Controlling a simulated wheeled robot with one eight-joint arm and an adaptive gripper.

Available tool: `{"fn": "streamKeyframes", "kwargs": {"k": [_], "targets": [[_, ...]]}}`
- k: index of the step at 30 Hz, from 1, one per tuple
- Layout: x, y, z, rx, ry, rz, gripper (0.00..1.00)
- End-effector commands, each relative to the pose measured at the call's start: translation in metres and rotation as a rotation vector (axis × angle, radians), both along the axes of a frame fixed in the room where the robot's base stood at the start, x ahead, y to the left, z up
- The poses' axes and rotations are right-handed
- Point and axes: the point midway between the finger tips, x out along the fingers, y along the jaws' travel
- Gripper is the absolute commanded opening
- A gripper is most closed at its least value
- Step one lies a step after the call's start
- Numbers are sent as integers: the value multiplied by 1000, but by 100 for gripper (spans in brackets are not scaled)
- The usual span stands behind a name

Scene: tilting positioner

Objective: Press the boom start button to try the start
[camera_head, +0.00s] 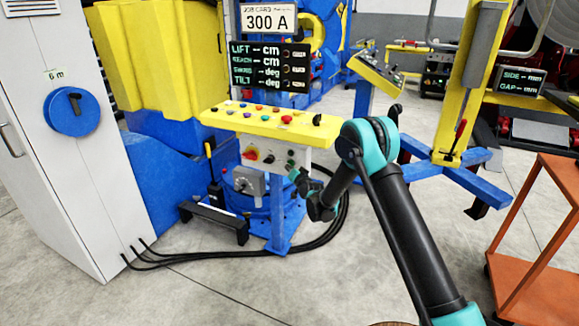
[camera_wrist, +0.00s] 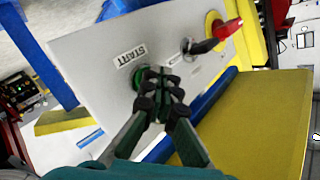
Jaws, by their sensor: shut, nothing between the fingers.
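The green start button (camera_wrist: 142,77) sits on a pale control panel (camera_wrist: 85,50), beside a white START label (camera_wrist: 131,55) that appears upside down in the wrist view. My gripper (camera_wrist: 165,86) is shut and empty. Its fingertips are right at the button and cover part of it; I cannot tell whether they touch it. In the head view the panel (camera_head: 262,170) hangs under the yellow console, and my gripper (camera_head: 296,176) is at its right side, small and dark.
A black selector (camera_wrist: 200,46) and a red-and-yellow rotary switch (camera_wrist: 225,30) share the panel. The yellow console (camera_head: 225,120) with several buttons overhangs it. Black cables (camera_head: 200,254) run along the floor. An orange cart (camera_head: 540,240) stands at right.

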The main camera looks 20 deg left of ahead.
Motion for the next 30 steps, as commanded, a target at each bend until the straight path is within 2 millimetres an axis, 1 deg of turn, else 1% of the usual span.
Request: {"fn": "streamKeyframes", "kwargs": {"k": [11,21,30], "targets": [[1,0,0,0,0,0,0],[-15,1,0,0,0,1,0],[-17,1,0,1,1,0,0]]}}
